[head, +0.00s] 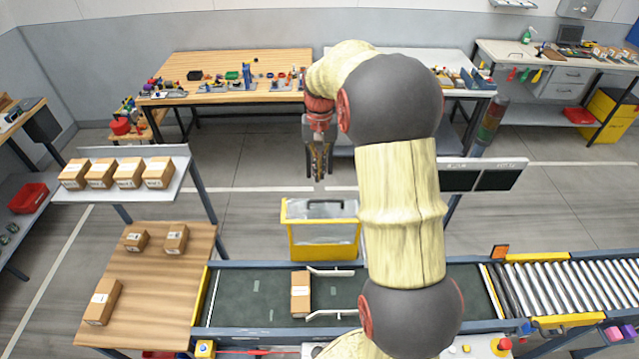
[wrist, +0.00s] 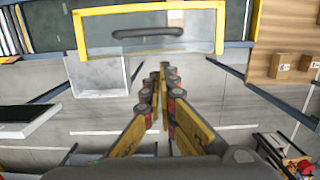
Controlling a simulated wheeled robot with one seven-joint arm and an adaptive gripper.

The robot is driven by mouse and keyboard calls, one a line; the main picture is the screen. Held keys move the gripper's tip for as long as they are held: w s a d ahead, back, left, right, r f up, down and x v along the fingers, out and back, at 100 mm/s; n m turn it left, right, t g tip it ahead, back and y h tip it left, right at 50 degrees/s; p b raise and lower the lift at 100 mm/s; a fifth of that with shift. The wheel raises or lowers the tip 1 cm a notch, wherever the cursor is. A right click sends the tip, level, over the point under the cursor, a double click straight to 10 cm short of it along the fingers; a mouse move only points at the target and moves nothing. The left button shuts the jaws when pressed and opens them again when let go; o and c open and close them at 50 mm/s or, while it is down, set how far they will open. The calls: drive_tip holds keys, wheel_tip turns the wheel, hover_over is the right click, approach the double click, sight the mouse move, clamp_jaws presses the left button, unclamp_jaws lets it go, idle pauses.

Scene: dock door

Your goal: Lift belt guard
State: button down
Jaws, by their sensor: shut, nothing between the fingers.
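The belt guard (head: 322,251) has a yellow frame around a see-through panel and stands upright at the far side of the conveyor belt. A dark handle shows near its top. In the wrist view the guard's yellow frame (wrist: 218,33) and its dark handle (wrist: 147,32) are at the top of the picture. My gripper (head: 319,177) points down above and behind the guard in the head view, apart from it. In the wrist view its fingers (wrist: 158,75) are together with nothing between them, below the handle in the picture.
The green conveyor belt (head: 245,292) carries a carton (head: 301,293) between two guide rails. A wooden table (head: 153,265) with cartons stands at left, rollers (head: 565,283) at right. A dark double panel (head: 482,176) is behind my arm. The floor behind the guard is open.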

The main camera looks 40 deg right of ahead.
drive_tip(key=shift+s+a+f+p, duration=0.25)
drive_tip(key=shift+s+a+f, duration=0.25)
drive_tip(key=shift+s+f, duration=0.15)
drive_tip(key=shift+s+a+f+p, duration=0.2)
drive_tip(key=shift+s+a+f, duration=0.25)
drive_tip(key=shift+s+f, duration=0.15)
drive_tip(key=shift+f, duration=0.2)
drive_tip(key=shift+s+a+f+b, duration=0.2)
drive_tip(key=shift+s+a+b, duration=0.15)
drive_tip(key=shift+s+a, duration=0.4)
drive_tip(key=shift+s+a+f+b, duration=0.25)
drive_tip(key=shift+s+a, duration=0.3)
drive_tip(key=shift+s, duration=0.4)
drive_tip(key=shift+s+a+f+b, duration=0.15)
drive_tip(key=shift+s+a+b, duration=0.25)
drive_tip(key=shift+s+a, duration=0.35)
drive_tip(key=shift+d, duration=0.1)
wheel_tip(320, 180, up, 12)
drive_tip(key=shift+w+d, duration=0.4)
drive_tip(key=shift+w, duration=0.05)
